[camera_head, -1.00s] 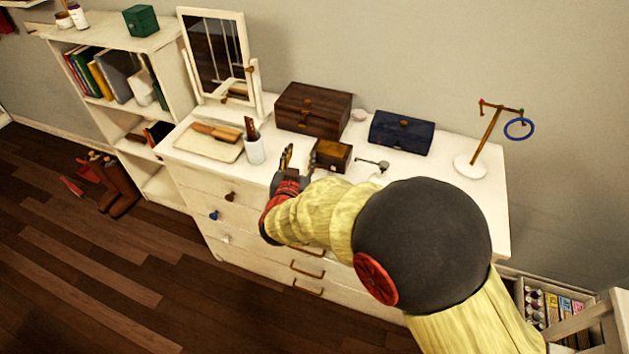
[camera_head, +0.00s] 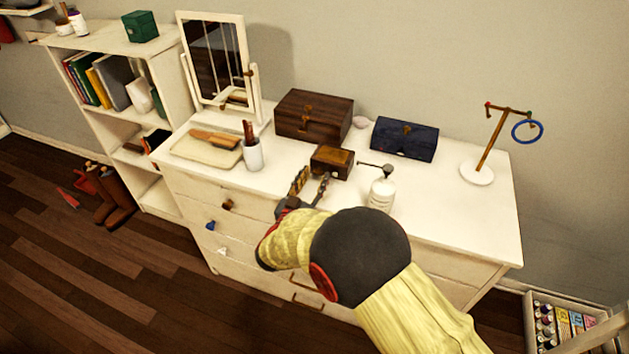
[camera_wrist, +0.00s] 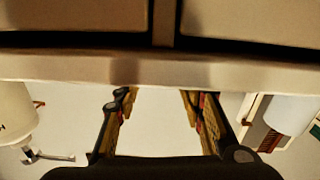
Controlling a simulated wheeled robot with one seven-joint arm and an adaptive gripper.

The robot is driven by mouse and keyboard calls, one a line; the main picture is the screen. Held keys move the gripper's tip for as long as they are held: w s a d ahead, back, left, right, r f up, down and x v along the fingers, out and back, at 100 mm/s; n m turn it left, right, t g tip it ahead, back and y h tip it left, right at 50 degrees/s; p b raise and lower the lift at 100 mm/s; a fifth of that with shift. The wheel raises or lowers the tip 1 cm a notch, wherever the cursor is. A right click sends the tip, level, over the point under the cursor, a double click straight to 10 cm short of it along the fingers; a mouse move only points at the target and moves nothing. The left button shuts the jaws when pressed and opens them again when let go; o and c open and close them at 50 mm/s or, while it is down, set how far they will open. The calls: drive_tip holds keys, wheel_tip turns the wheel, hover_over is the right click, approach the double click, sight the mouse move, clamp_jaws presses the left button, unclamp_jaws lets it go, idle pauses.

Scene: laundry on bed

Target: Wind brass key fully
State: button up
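A small wooden box (camera_head: 332,162) with a golden-brown lid stands on the white dresser top. A small pale spot shows low on its front, but I cannot tell whether it is the brass key. My gripper (camera_head: 311,187) is just in front of the box, at the dresser's front edge, with its fingers apart and nothing between them. In the wrist view my gripper (camera_wrist: 158,108) also shows open and empty, with pale surface between the fingers. I cannot make out the box or a key in the wrist view.
A white pump bottle (camera_head: 381,192) stands right of my gripper and a white cup (camera_head: 253,155) stands left. Behind are a dark wooden chest (camera_head: 313,116), a navy case (camera_head: 403,138) and a mirror (camera_head: 216,60). A ring stand (camera_head: 477,172) is at right.

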drive_tip(key=shift+w+d, duration=0.1)
drive_tip(key=shift+w, duration=0.15)
drive_tip(key=shift+c, duration=0.5)
clamp_jaws()
idle(0.4)
